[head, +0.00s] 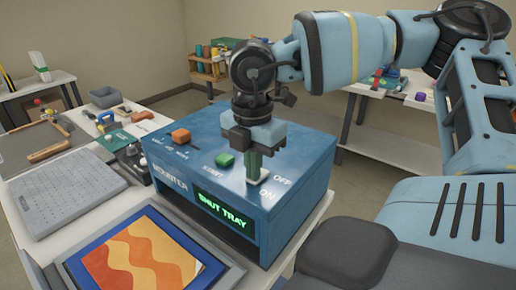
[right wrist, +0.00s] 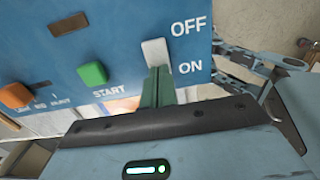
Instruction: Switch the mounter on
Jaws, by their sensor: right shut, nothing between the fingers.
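The mounter (head: 290,155) is a blue box on the table, with its display (head: 222,210) lit green and reading "SHUT TRAY". Its white switch (right wrist: 155,52) sits between the OFF and ON labels in the right wrist view. My right gripper (head: 252,178) is shut and empty, pointing down at the switch. Its green fingertips (right wrist: 157,80) are at the switch's ON end and hide part of it; I cannot tell whether they touch. My left gripper is not in view.
A green START button (head: 225,160) and an orange knob (head: 181,136) stand up from the mounter's top. An open tray (head: 183,232) in front holds an orange and yellow print. A grey perforated board (head: 60,190) lies left. Shelves and tables stand behind.

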